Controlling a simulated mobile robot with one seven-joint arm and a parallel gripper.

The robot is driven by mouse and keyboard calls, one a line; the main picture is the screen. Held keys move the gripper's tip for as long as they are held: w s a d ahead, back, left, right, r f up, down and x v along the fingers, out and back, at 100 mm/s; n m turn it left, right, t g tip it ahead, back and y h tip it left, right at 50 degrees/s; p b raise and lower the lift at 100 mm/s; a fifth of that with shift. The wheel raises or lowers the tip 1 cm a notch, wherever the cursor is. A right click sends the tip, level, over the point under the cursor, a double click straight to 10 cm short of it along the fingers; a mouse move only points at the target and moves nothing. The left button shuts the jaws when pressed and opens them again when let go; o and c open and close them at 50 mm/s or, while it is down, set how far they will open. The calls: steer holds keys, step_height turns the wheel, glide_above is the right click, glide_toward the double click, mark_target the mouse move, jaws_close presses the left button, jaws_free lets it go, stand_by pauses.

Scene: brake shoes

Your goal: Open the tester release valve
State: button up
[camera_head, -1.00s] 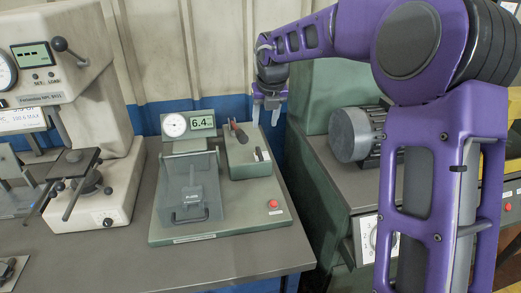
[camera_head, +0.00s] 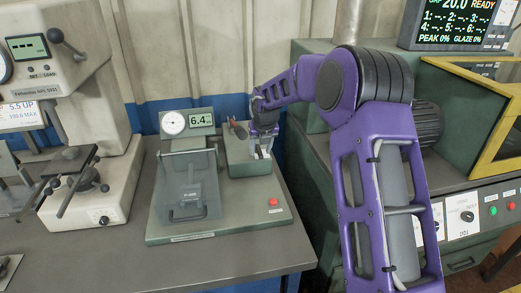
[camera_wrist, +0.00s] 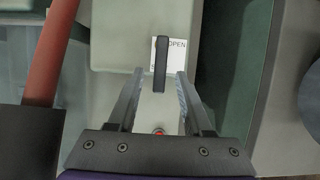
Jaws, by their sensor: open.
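The tester (camera_head: 165,232) is a green-grey bench unit with a dial gauge (camera_head: 173,123), a display reading about 6.4 and a clear cover over a part. On its raised box (camera_head: 247,168) is the release valve, a black lever (camera_wrist: 160,60) standing over a white label (camera_wrist: 176,45) on which "OPEN" shows. My gripper (camera_head: 262,150) is above this box. In the wrist view its two fingers are open, one on each side of the lever's near end. I cannot tell whether either touches it. In the head view my gripper mostly hides the lever.
A red-handled lever (camera_wrist: 50,50) is close to the left of my gripper. A red button (camera_head: 273,202) is at the tester's front right. A pale press machine (camera_head: 75,110) stands at left. A green machine with a grey motor (camera_head: 427,124) is at right.

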jaws_close()
steer(key=shift+d+r+p, duration=0.1)
steer(key=shift+p, duration=0.2)
